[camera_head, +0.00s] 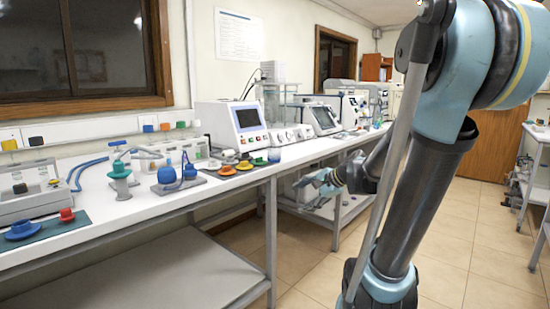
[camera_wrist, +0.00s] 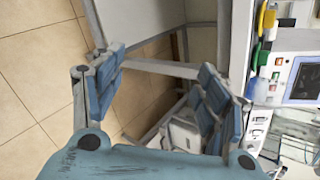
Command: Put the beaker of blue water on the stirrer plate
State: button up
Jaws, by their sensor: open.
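A small clear vessel with blue contents (camera_head: 274,155), which looks like the beaker of blue water, stands near the front edge of the white bench in the head view. It is right of several coloured discs. Low white units with knobs (camera_head: 290,136) stand behind it; I cannot tell for sure whether one is the stirrer plate. My gripper (camera_head: 318,186) is open and empty, off the bench's front edge and right of the vessel. In the wrist view its blue-padded fingers (camera_wrist: 160,85) are spread wide, with floor and the bench's lower frame between them.
The white bench (camera_head: 110,220) runs along the wall. A monitor unit (camera_head: 236,127) and more instruments stand at its back. The aisle floor (camera_head: 455,225) is clear. A lower shelf (camera_head: 170,280) lies beneath the bench.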

jog(key=w+a+r+m+t+y, duration=0.2)
jog(key=w+r+m+t+y, duration=0.15)
jog(key=w+m, duration=0.45)
jog(key=m+t+y, duration=0.1)
jog(key=m+t, duration=0.2)
jog(key=m, duration=0.3)
send_near(280, 156)
jog(key=shift+m+g, duration=0.25)
jog(key=shift+m, duration=0.05)
jog(key=x, duration=0.8)
jog(key=shift+r, duration=0.15)
jog(key=shift+r+x, duration=0.15)
jog(key=shift+x, duration=1.2)
jog(key=shift+r+x, duration=0.2)
jog(key=shift+x, duration=1.15)
jog(key=c, duration=1.2)
